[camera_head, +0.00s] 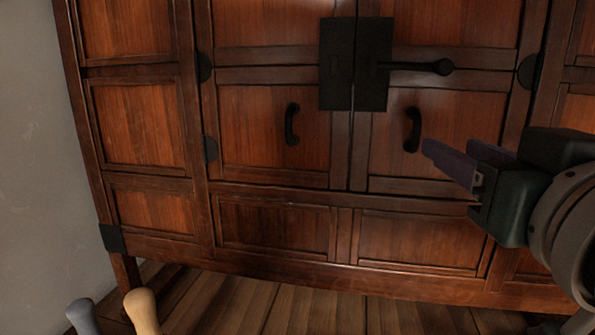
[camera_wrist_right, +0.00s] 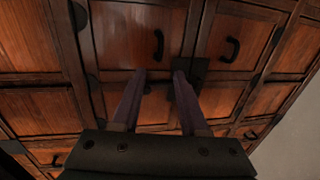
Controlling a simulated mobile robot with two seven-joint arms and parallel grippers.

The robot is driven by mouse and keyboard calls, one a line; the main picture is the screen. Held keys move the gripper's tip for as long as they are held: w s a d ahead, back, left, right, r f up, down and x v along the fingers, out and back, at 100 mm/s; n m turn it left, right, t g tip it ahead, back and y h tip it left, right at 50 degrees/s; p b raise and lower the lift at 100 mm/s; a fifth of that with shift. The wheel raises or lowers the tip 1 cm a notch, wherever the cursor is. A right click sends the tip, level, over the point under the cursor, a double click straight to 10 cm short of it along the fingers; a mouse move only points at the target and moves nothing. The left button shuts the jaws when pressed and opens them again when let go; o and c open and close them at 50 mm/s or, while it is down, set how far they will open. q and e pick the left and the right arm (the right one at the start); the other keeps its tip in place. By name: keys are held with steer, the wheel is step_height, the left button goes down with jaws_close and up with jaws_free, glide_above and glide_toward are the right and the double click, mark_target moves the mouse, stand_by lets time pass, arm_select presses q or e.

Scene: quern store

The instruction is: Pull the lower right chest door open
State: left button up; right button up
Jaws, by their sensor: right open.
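The lower right chest door (camera_head: 440,125) is a red-brown wooden panel in a dark frame. It looks shut, flush with the door to its left. Its black curved handle (camera_head: 412,130) stands upright near the door's left side. My right gripper (camera_head: 446,147) is open and empty, just right of the handle and apart from it. The right wrist view is upside down; there the same handle (camera_wrist_right: 158,47) lies beyond the open fingertips, with nothing between them. My left gripper is not in view.
Black latch plates (camera_head: 373,63) with a knobbed bar (camera_head: 445,67) sit above the handle. The lower left door (camera_head: 260,125) has a matching handle (camera_head: 292,124). Two rounded objects, grey (camera_head: 84,316) and tan (camera_head: 143,311), show at the bottom left. Plank floor (camera_head: 290,305) lies below.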

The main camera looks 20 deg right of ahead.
mark_target(419, 130)
steer(key=x, duration=1)
steer(key=shift+c, duration=0.2)
jaws_close()
steer(key=shift+f, duration=0.1)
stand_by(1.0)
